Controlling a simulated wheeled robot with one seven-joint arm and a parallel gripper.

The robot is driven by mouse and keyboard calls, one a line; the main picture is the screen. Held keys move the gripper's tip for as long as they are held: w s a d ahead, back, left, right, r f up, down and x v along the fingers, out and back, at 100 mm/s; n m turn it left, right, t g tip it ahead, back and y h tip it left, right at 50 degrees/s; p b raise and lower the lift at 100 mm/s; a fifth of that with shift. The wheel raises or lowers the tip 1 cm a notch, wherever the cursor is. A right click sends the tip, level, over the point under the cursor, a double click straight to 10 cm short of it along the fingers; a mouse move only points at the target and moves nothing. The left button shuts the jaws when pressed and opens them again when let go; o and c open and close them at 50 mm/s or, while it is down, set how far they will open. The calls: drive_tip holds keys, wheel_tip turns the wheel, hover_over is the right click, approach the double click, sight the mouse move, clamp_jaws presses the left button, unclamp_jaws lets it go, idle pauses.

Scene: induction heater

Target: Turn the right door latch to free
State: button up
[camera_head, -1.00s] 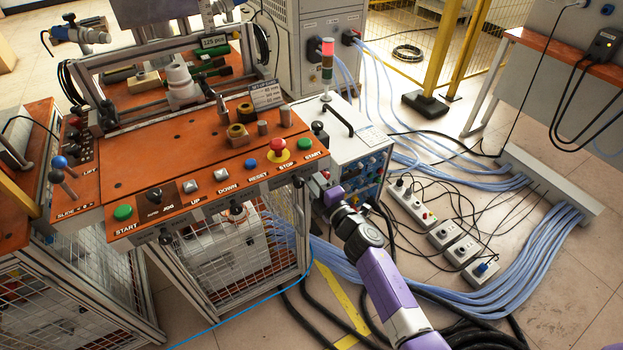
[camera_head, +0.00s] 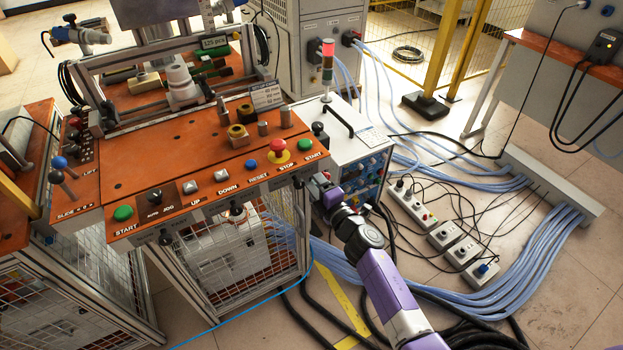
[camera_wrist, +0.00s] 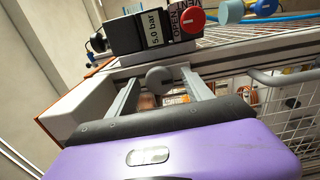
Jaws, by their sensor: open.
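The right door latch is a small dark knob (camera_head: 297,181) below the right end of the orange control panel, at the top of the mesh door. In the wrist view a round grey knob (camera_wrist: 158,77), apparently this latch, shows between the two fingers. My gripper (camera_wrist: 161,80) is open, with one finger on each side of the knob. Whether the fingers touch it cannot be told. In the head view my gripper (camera_head: 313,184) is at the panel's right corner, partly hidden by my wrist. The latch's exact turn is unclear.
The control panel (camera_head: 215,195) with buttons overhangs the door. In the wrist view a red knob (camera_wrist: 192,20) and a "5.0 bar" label sit just above. Wire mesh (camera_wrist: 300,100) and a grey handle (camera_wrist: 285,77) lie to the right. Cables (camera_head: 490,290) cover the floor.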

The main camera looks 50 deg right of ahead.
drive_tip(key=shift+s, duration=0.1)
drive_tip(key=v, duration=0.7)
drive_tip(key=shift+s, duration=0.3)
drive_tip(key=shift+a, duration=0.1)
drive_tip(key=s+a+r+m+y, duration=0.25)
drive_tip(key=s+a+m, duration=0.35)
drive_tip(key=s+a, duration=1)
drive_tip(key=s+a+r+m+g, duration=0.1)
drive_tip(key=s+a+r+m, duration=0.1)
drive_tip(key=s, duration=0.3)
drive_tip(key=s+a+r+m+y, duration=0.1)
drive_tip(key=s+a+r+m, duration=0.1)
drive_tip(key=s+r+m, duration=0.2)
drive_tip(key=s+a+r+m+g+y+p, duration=0.1)
drive_tip(key=s+a+r+m, duration=0.1)
drive_tip(key=s+r, duration=0.3)
drive_tip(key=shift+s+a+m+g, duration=0.35)
drive_tip(key=shift+s+m, duration=0.15)
drive_tip(key=shift+s, duration=0.45)
